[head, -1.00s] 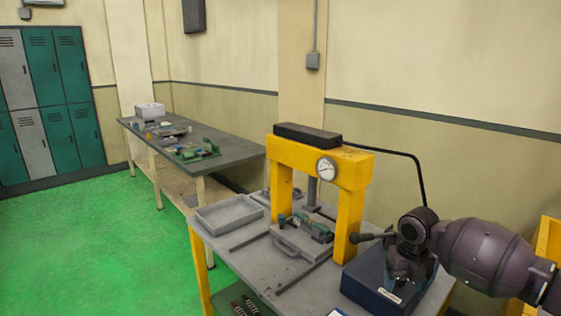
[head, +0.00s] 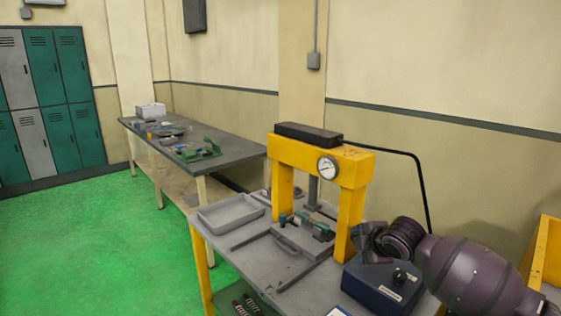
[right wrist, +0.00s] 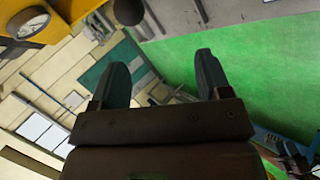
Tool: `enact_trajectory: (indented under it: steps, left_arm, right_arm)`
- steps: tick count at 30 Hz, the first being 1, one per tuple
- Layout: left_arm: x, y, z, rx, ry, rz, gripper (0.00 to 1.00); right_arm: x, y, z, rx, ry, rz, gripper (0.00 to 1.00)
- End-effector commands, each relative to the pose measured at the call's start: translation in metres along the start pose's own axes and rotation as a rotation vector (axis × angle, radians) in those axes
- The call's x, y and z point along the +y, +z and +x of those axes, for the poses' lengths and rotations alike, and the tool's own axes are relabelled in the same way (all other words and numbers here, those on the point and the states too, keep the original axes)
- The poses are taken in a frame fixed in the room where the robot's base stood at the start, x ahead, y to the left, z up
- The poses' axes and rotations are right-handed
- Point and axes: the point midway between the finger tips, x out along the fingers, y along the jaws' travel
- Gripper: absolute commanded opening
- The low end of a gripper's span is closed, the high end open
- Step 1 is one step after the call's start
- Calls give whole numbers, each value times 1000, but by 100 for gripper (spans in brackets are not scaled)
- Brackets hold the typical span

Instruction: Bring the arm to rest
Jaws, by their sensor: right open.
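My right arm comes in from the right in the head view, above the bench's right end and beside the yellow press (head: 352,215). Its dark wrist end is in front of the press's right post, above the blue box (head: 382,285).
The grey bench (head: 232,262) holds a grey tray (head: 230,213) and a fixture plate (head: 300,243) under the press. A second table (head: 235,150) with small parts stands behind. Green floor (head: 90,250) is free at the left. A yellow frame (head: 545,250) stands at the right.

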Motion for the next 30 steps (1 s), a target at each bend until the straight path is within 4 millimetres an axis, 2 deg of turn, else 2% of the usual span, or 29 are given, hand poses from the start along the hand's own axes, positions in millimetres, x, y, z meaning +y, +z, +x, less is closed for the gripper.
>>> enact_trajectory:
  steps: [1, 6, 12, 17, 23, 26, 30]
  left_arm:
    - [0, 1, 0, 0, 0, 1, 43]
    - [0, 1, 2, 3, 0, 1, 43]
    - [0, 0, 3, 8, 0, 2, 43]
    - [0, 1, 4, 8, 0, 2, 43]
    - [0, 2, 6, 11, 0, 2, 43]
    - [0, 2, 6, 11, 0, 3, 43]
    - [0, 3, 7, 13, 0, 3, 43]
  right_arm:
    - [-9, -10, 2, 34, 44, 90, 71]
    - [-36, -34, 0, 159, 194, 423, 71]
    - [-79, -42, -13, 277, 311, 756, 71]
    - [-121, -35, -27, 323, 380, 963, 71]
    - [-184, -16, -46, 303, 446, 1144, 71]
    - [-221, -4, -57, 255, 468, 1201, 71]
    - [-280, 11, -73, 157, 470, 1283, 71]
